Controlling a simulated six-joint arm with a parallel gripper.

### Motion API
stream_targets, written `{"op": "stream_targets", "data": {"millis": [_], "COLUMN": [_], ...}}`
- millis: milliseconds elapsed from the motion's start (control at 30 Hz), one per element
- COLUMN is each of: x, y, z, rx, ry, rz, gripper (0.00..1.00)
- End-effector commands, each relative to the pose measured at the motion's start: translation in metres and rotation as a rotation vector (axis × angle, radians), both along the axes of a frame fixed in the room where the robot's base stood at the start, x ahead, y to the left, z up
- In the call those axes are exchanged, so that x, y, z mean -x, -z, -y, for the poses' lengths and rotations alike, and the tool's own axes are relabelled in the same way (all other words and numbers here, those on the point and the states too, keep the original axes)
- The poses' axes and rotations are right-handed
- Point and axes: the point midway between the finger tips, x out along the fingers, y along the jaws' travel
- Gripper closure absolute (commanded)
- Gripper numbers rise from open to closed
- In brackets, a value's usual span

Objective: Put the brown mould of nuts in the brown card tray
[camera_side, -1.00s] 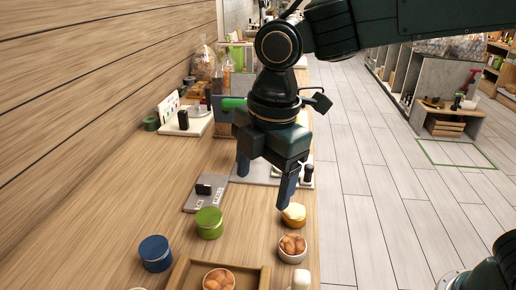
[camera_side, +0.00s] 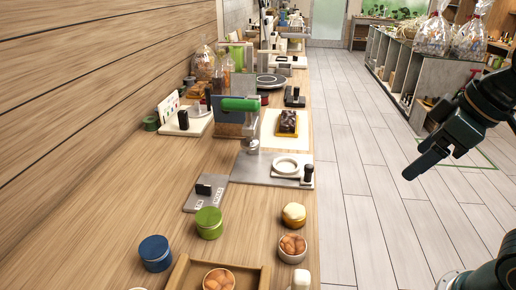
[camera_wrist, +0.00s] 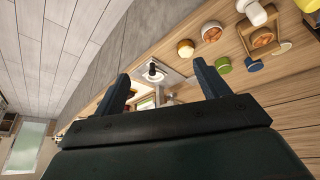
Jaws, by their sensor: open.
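A brown tray (camera_side: 264,278) is at the bottom edge of the side view, partly cut off. A pale-rimmed mould of brown nuts (camera_side: 218,281) sits inside it. A second pale-walled mould of nuts (camera_side: 292,249) stands on the counter just right of the tray. Which one the task calls brown I cannot tell. The wrist view shows the tray (camera_wrist: 250,46) and the nut mould outside it (camera_wrist: 211,32) at upper right. My gripper (camera_side: 410,174) is open and empty, off the counter's right side over the floor, well away from both. Its two fingers (camera_wrist: 163,85) also show in the wrist view.
A gold-topped round pot (camera_side: 293,214), a green tin (camera_side: 209,223) and a blue tin (camera_side: 155,253) stand near the tray. A white object (camera_side: 301,279) is at its right. A grey plate (camera_side: 272,168) with a ring lies further back. The counter's left middle is clear.

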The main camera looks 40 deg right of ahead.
Motion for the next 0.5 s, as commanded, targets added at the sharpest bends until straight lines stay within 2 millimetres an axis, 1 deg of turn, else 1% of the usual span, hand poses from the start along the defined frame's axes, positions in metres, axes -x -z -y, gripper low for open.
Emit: {"op": "stream_targets", "data": {"millis": [33,100,200,300,500], "x": [0.008,0.016,0.022,0.026,0.026], "y": [0.003,0.007,0.012,0.014,0.014], "z": [0.005,0.010,0.014,0.016,0.016], "rx": [-0.016,-0.034,-0.052,-0.061,-0.063], "ry": [0.054,0.112,0.169,0.196,0.201], "rz": [0.014,0.028,0.041,0.046,0.046], "gripper": [0.26,0.26,0.26,0.26,0.26]}}
